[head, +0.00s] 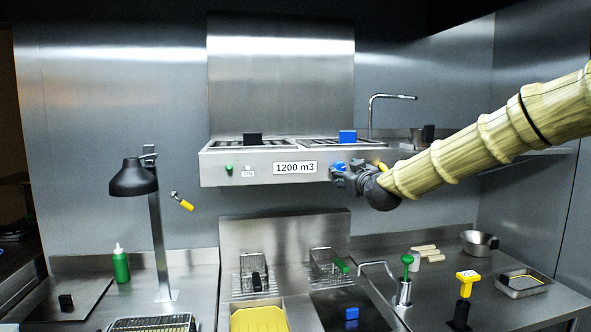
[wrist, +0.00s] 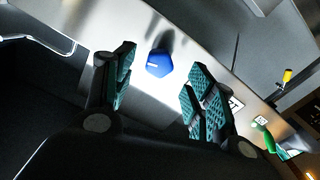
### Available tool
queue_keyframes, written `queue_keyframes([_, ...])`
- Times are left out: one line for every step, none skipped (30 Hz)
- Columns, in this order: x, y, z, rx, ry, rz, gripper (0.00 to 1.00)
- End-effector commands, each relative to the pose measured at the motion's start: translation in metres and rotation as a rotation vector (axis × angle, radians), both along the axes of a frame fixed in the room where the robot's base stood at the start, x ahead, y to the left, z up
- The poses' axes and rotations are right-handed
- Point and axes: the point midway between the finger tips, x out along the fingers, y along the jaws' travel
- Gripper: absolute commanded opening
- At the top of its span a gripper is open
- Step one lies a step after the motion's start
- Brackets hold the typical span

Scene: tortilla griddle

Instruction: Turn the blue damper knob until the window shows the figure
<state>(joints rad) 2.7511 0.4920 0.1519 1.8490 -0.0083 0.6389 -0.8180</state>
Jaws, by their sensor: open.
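The blue damper knob (head: 337,166) is on the front panel of the steel hood, right of the window (head: 295,168), which reads "1200 m3". My gripper (head: 345,178) is at the panel and partly covers the knob in the head view. In the wrist view the blue knob (wrist: 159,63) has a short white mark on its face. It lies between the two teal-padded fingers of my gripper (wrist: 163,88), which are open with a gap on each side. The window (wrist: 236,103) is partly hidden behind the right finger.
A green knob (head: 228,168) sits on the panel's left, and a yellow knob (head: 382,166) lies just right of my gripper. A black lamp (head: 134,178) stands at left. Below are fryer baskets (head: 327,264) and a counter. The space before the panel's left half is clear.

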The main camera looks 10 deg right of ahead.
Motion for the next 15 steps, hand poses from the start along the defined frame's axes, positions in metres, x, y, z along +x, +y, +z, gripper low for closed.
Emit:
queue_keyframes([-0.001, 0.000, 0.000, 0.000, 0.000, 0.000, 0.55])
queue_keyframes([-0.002, 0.000, 0.000, 0.000, 0.000, 0.000, 0.55])
queue_keyframes([-0.004, 0.000, 0.000, 0.000, -0.001, 0.000, 0.55])
queue_keyframes([-0.006, 0.000, 0.000, 0.000, -0.001, 0.000, 0.55])
queue_keyframes([-0.009, 0.000, 0.000, -0.001, -0.001, 0.000, 0.55])
queue_keyframes([-0.012, 0.000, -0.001, -0.001, -0.001, 0.000, 0.55])
queue_keyframes([-0.014, 0.001, -0.001, -0.001, 0.000, 0.000, 0.55])
queue_keyframes([-0.016, 0.001, -0.001, -0.001, 0.000, 0.000, 0.55])
queue_keyframes([-0.019, 0.001, -0.001, -0.001, -0.001, 0.000, 0.55])
queue_keyframes([-0.022, 0.001, 0.000, -0.001, -0.001, 0.000, 0.55])
queue_keyframes([-0.024, 0.001, 0.000, -0.001, -0.001, 0.000, 0.55])
queue_keyframes([-0.027, 0.001, -0.001, -0.001, -0.001, 0.001, 0.55])
queue_keyframes([-0.029, 0.001, -0.001, -0.001, 0.000, 0.000, 0.55])
queue_keyframes([-0.032, 0.001, -0.001, -0.001, 0.000, 0.000, 0.55])
queue_keyframes([-0.035, 0.001, 0.000, -0.001, -0.001, 0.000, 0.55])
